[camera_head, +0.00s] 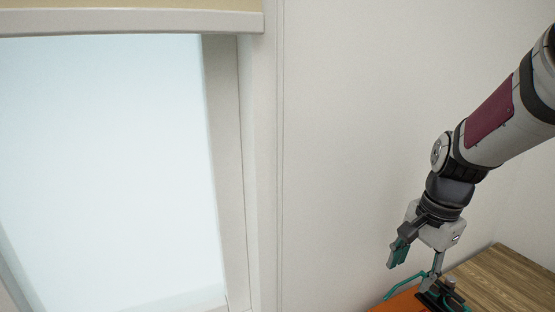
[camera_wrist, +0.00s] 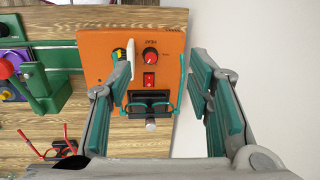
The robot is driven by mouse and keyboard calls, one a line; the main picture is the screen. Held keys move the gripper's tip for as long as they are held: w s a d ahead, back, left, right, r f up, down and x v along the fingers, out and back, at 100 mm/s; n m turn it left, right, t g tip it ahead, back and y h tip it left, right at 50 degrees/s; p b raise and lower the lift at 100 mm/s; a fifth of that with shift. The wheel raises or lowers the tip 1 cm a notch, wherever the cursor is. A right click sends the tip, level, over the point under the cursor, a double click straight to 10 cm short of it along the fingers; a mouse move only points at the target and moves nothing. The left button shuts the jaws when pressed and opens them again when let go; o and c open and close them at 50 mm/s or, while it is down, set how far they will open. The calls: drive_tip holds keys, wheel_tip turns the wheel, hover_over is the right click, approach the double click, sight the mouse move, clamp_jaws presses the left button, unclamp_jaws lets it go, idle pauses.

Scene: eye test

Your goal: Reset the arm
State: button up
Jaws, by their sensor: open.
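In the wrist view, an orange unit (camera_wrist: 96,46) carries a round red dial (camera_wrist: 150,55) with a pale mark and a short label above, too small to read surely. Left of it a yellow-and-dark round part (camera_wrist: 118,54) is partly hidden by a thin white upright piece (camera_wrist: 130,58). A red switch (camera_wrist: 149,80) sits below the red dial. No readable ticket shows. My gripper (camera_wrist: 165,88) is open, its two green-padded fingers on either side of the unit's face in the picture, apart from the dial. In the head view my gripper (camera_head: 413,268) hangs near the orange unit (camera_head: 396,304).
Teal glasses frames (camera_wrist: 165,108) lie at a black holder on the unit, above a grey knob (camera_wrist: 151,126). A green fixture (camera_wrist: 42,90) and red-handled pliers-like tool (camera_wrist: 62,147) are left. The wooden bench (camera_head: 512,277) meets a white wall (camera_head: 350,120).

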drive_tip(key=s+a+r+n+t, duration=0.2)
drive_tip(key=s+a+r+n, duration=0.2)
drive_tip(key=s+r+n, duration=0.1)
drive_tip(key=s+a+r+n+t, duration=0.2)
drive_tip(key=s+a+r+n, duration=0.2)
drive_tip(key=s+r+n, duration=0.2)
drive_tip(key=s+n, duration=0.2)
drive_tip(key=s, duration=0.2)
drive_tip(key=shift+s+t+h, duration=0.2)
drive_tip(key=shift+t+h, duration=0.1)
drive_tip(key=shift+d+r, duration=0.1)
drive_tip(key=shift+r, duration=0.05)
